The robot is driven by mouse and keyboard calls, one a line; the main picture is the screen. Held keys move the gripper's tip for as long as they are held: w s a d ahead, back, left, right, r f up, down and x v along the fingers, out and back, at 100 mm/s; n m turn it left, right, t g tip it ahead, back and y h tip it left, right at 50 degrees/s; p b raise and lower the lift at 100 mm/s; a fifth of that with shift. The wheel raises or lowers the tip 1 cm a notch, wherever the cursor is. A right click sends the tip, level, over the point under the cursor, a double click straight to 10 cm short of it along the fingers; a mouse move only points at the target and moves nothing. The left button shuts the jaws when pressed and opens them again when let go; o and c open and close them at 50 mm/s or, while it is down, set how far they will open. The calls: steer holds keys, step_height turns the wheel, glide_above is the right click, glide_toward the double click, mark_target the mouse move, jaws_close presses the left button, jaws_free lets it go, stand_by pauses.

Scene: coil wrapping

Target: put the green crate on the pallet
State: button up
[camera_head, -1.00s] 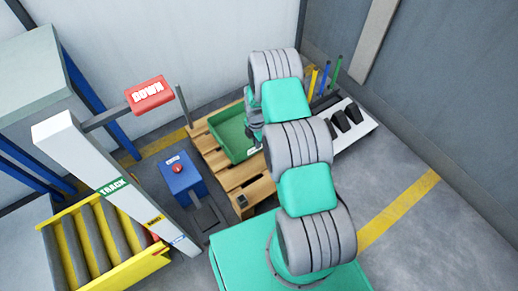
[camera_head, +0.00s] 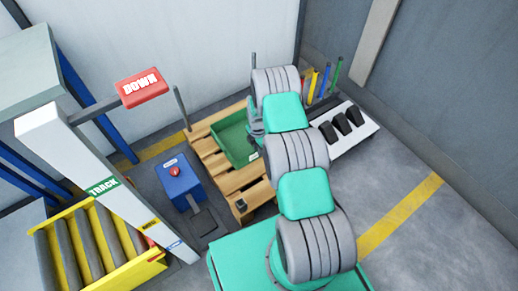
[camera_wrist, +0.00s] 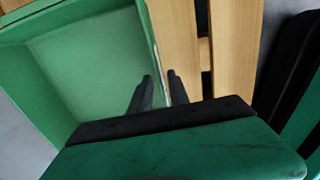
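The green crate (camera_head: 237,141) is an open, empty box over the wooden pallet (camera_head: 206,153) in the head view. I cannot tell whether it rests on the boards or hangs just above them. My gripper (camera_head: 256,128) is at its right side, partly hidden by my arm. In the wrist view my gripper's two dark fingers (camera_wrist: 158,92) stand on either side of the wall of the crate (camera_wrist: 85,68), one inside and one outside. They appear shut on that wall. Pallet boards (camera_wrist: 181,45) show to the right of the crate.
A blue box with a red button (camera_head: 180,180) stands left of the pallet. A white post with a red DOWN sign (camera_head: 142,88) and a yellow roller conveyor (camera_head: 95,250) are further left. A white stand with black pieces (camera_head: 343,128) is at the right. Walls close off the back.

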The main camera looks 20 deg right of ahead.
steer(key=shift+o, duration=0.3)
steer(key=s+a+r+m+p, duration=0.2)
steer(key=r+m, duration=0.1)
steer(key=r, duration=0.8)
steer(key=s+a+r+m+t+p, duration=0.1)
steer(key=a+r+m, duration=0.1)
steer(key=r, duration=0.9)
steer(key=s+a+r+m+p, duration=0.2)
steer(key=r+m, duration=0.1)
steer(key=r, duration=0.8)
steer(key=s+a+r+m, duration=0.2)
steer(key=s+r+m, duration=0.3)
steer(key=s, duration=0.4)
steer(key=s+a+r+m+t, duration=0.1)
steer(key=s+a+r+m, duration=0.2)
steer(key=s+r+m, duration=0.2)
steer(key=s+m, duration=0.2)
steer(key=s, duration=0.2)
steer(key=shift+s+a+r, duration=0.2)
steer(key=shift+s+r, duration=0.2)
